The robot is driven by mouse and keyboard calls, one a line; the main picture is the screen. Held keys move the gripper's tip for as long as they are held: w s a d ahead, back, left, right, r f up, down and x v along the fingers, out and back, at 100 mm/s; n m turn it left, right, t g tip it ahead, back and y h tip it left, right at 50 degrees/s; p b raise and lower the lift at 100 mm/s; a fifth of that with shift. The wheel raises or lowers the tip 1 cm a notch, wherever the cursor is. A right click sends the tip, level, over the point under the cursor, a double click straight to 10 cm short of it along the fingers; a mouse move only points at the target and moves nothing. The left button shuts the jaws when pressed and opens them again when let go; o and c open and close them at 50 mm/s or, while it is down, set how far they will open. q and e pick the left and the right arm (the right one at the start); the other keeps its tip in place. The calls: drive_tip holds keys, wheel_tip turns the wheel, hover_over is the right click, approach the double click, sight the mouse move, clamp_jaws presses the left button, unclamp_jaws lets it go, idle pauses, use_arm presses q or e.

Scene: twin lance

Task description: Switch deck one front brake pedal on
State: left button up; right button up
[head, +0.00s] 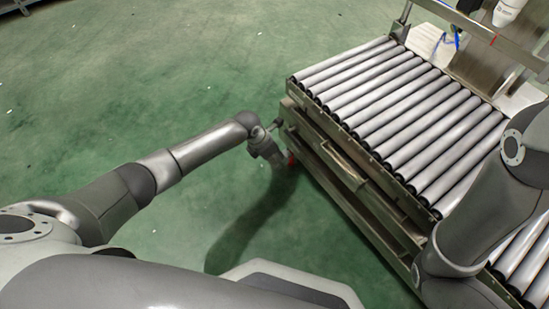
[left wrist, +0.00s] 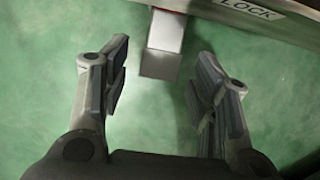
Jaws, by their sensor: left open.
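My left gripper (head: 272,158) hangs beside the near left corner of the roller deck (head: 345,157), low over the floor. In the left wrist view its two fingers (left wrist: 162,88) are open and apart. A pale grey block-shaped pedal (left wrist: 161,62) with a dark red part above it lies between the fingertips, with a gap on each side. A small red part (head: 291,159) shows in the head view just right of the gripper, mostly hidden. My right gripper is not in view; only its arm shows at the right.
A metal rail with a LOCK label (left wrist: 249,11) crosses the top of the left wrist view, right of the pedal. The deck's frame stands close right of my left gripper. Green floor (head: 150,90) is open to the left. A blue item (head: 457,40) is at the deck's far end.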

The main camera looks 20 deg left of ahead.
use_arm(q)
drive_tip(key=shift+f, duration=0.1)
drive_tip(key=c, duration=1)
